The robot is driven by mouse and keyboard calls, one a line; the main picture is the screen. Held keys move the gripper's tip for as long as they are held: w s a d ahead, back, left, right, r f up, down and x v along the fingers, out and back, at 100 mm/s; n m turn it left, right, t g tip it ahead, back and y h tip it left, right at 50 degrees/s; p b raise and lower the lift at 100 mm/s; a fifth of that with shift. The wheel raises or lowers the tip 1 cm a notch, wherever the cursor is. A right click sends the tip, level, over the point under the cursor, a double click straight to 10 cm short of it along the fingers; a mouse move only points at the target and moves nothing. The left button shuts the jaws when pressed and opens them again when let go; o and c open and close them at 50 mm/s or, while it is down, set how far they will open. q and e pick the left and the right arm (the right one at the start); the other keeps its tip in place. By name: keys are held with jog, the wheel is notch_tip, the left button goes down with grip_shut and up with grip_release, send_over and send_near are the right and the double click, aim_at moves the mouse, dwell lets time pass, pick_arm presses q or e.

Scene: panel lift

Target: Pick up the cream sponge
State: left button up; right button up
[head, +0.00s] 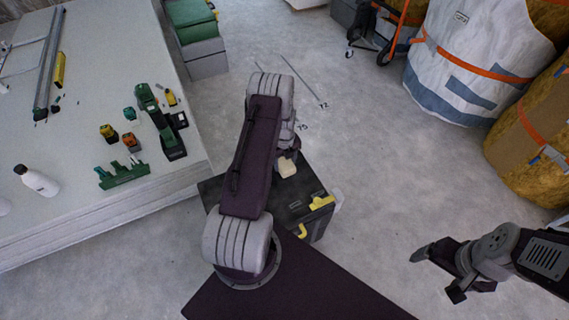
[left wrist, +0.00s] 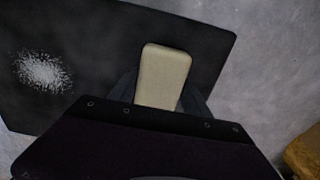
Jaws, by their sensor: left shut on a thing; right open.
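The cream sponge (head: 287,168) shows over the top of a black toolbox (head: 293,214) in the head view. In the left wrist view the sponge (left wrist: 163,75) stands out between the two dark fingers of my left gripper (left wrist: 165,100), which is shut on it. In the head view my left gripper (head: 289,156) is mostly hidden behind my own arm. I cannot tell whether the sponge touches the toolbox lid. My right gripper (head: 438,272) is open and empty over the floor at the lower right.
A white speckled patch (left wrist: 42,70) lies on the dark surface in the left wrist view. A pale panel stack (head: 95,215) at the left bears a white bottle (head: 37,181) and green tools (head: 163,125). Large bags (head: 475,60) stand at the upper right. The middle floor is clear.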

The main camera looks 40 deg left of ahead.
aim_at(284, 163)
pick_arm(q)
notch_tip(284, 163, up, 5)
jog(key=shift+s+d+f+p, duration=0.1)
jog(key=shift+s+f+p, duration=0.05)
jog(key=shift+p, duration=0.85)
jog(key=s+d+r+p, duration=0.3)
jog(key=s+d+r, duration=0.3)
jog(key=s, duration=0.3)
jog(key=shift+s+d, duration=0.15)
jog(key=shift+d, duration=0.05)
